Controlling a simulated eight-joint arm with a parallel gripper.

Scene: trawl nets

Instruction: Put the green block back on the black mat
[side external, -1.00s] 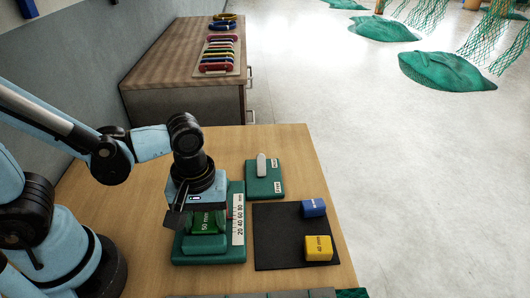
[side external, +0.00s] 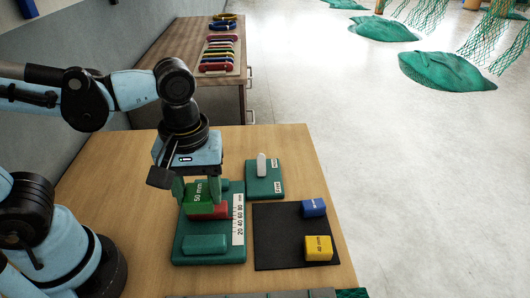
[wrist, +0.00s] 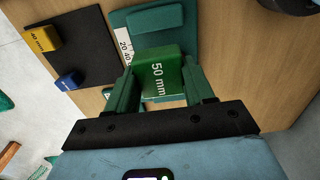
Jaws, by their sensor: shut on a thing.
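The green block (side external: 199,196), marked 50 mm, is between the fingers of my gripper (side external: 200,194), which is shut on it. In the wrist view the green block (wrist: 165,76) sits between both green fingers (wrist: 162,88). My gripper holds it above the green measuring base with a white scale (side external: 238,220). A red surface (side external: 221,211) shows just below the block. The black mat (side external: 280,236) lies to the right of the base, and in the wrist view the mat (wrist: 88,50) is at the upper left.
A blue block (side external: 313,208) and a yellow block (side external: 318,248) stand on the mat's right part; its left part is bare. A green plate with a grey upright piece (side external: 262,166) stands behind the mat. A side cabinet (side external: 185,60) holds coloured items at the back.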

